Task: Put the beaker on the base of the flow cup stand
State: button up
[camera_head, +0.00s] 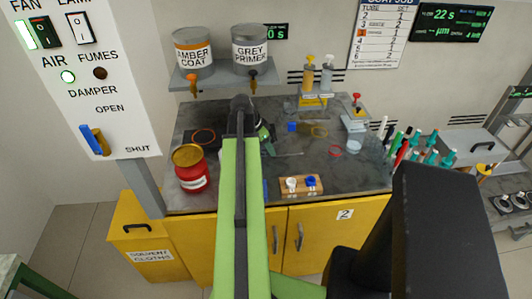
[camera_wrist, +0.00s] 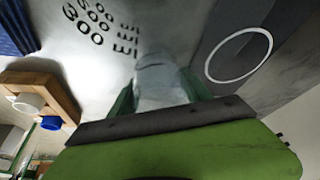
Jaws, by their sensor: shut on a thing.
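My gripper (camera_wrist: 165,97) is shut on the beaker (camera_wrist: 165,80), a pale, see-through thing between its green fingers in the wrist view. A pale surface with dark graduation numbers fills much of that view and seems to be the beaker's wall. In the head view my arm hides most of the gripper and the beaker, over the middle of the bench. The flow cup stand (camera_head: 355,122) is at the right of the bench, with a red knob on top and a pale cup.
A red can (camera_head: 190,170) stands at the bench's left. A wooden block (camera_head: 301,186) with white and blue pieces lies near the front edge. Two bottles (camera_head: 317,75) stand at the back. Green-capped markers (camera_head: 425,155) are right of the stand. Rings lie on the grey bench top (camera_head: 350,180).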

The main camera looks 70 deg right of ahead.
jog(key=shift+r, duration=0.1)
jog(key=o, duration=1.2)
jog(key=shift+o, duration=0.6)
